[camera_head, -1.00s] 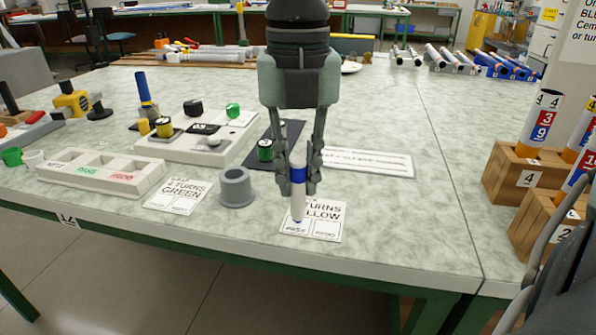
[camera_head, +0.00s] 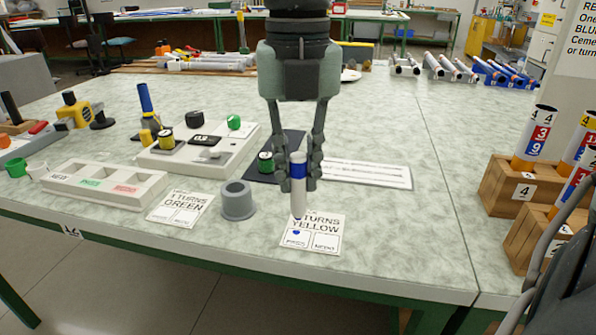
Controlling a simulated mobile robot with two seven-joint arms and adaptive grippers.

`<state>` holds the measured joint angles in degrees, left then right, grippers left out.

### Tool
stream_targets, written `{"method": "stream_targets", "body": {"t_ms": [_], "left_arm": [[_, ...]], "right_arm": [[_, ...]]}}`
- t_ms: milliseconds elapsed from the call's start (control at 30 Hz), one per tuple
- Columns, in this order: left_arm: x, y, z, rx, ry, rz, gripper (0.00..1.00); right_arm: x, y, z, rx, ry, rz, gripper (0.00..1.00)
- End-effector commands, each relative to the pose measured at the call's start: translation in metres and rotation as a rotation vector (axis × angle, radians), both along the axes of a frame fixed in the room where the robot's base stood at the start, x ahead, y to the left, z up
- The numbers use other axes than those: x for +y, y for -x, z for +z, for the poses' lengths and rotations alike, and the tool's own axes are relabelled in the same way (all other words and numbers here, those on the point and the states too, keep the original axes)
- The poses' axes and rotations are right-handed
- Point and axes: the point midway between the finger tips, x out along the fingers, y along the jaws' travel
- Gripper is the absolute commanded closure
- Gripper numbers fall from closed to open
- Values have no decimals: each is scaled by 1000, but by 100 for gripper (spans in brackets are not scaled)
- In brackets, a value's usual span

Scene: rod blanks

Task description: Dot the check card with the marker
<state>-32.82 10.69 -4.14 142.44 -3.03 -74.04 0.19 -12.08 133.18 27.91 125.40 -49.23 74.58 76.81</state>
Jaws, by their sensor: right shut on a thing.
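My right gripper (camera_head: 299,172) is shut on the marker (camera_head: 299,195), a white pen with a blue band, held upright with its tip down. The tip is just above the upper edge of the "turns yellow" check card (camera_head: 325,233) and looks clear of it. A blue dot shows in the card's left box, the one that seems to read PASS. A second card, "turns green" (camera_head: 182,208), lies to the left with its boxes looking blank. A grey round cup (camera_head: 237,201) stands between the cards. My left gripper is not in view.
A white three-compartment tray (camera_head: 104,186) and a white test board (camera_head: 170,160) stand to the left. A dark mat with a green-topped jar (camera_head: 265,162) and a printed strip (camera_head: 367,173) lie behind the gripper. Wooden blocks holding rods (camera_head: 520,178) stand at right.

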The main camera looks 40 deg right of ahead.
Motion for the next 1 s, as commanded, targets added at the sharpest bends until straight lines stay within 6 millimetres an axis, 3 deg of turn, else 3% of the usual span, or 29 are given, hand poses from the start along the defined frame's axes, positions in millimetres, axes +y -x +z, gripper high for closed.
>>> {"method": "stream_targets", "body": {"t_ms": [700, 1000], "left_arm": [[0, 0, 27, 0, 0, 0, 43], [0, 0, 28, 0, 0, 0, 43]], "right_arm": [[0, 0, 45, -1, 1, 0, 100], [0, 0, 49, 0, 0, -1, 100]]}}
